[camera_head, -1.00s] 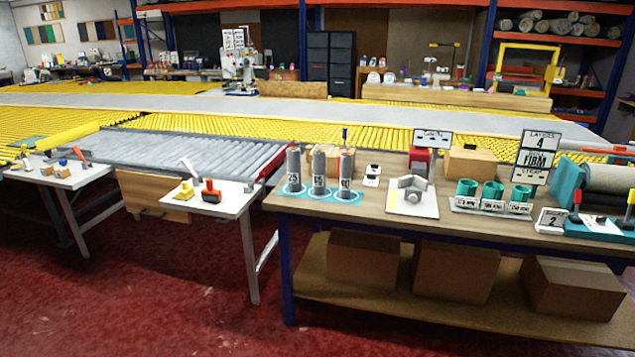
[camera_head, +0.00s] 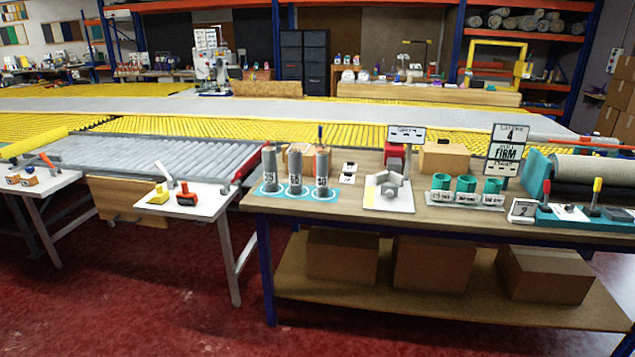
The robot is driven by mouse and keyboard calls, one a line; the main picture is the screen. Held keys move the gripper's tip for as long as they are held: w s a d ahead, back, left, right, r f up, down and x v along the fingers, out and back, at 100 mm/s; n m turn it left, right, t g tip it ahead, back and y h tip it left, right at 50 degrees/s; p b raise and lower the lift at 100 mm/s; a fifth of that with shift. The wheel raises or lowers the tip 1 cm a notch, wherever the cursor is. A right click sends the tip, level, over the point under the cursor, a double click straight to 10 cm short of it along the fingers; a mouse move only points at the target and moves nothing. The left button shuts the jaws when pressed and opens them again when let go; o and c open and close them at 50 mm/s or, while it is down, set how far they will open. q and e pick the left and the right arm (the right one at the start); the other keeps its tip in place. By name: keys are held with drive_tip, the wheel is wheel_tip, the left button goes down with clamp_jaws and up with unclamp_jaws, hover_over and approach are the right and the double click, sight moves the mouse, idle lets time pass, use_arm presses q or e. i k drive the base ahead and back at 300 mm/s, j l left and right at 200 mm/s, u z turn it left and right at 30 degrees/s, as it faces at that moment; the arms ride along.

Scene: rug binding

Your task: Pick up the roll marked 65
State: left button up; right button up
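Three grey rolls stand upright in a row at the left end of the wooden workbench (camera_head: 400,206), each over a light-blue ring. The middle roll (camera_head: 295,168) carries a small label that seems to read 65, though the print is tiny. The left roll (camera_head: 269,165) seems to read 25 and the right roll (camera_head: 321,167) seems to read 90. The rolls stand apart from each other. Neither of my grippers shows in the head view.
A white side table (camera_head: 190,198) with small tools is left. Cardboard boxes (camera_head: 435,262) fill the lower shelf. Red floor in front is clear.

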sight(295, 155)
drive_tip(key=i+j, duration=0.15)
drive_tip(key=i, duration=0.3)
drive_tip(key=i+j, duration=0.1)
drive_tip(key=i, duration=0.35)
drive_tip(key=i+j, duration=0.15)
drive_tip(key=i, duration=0.25)
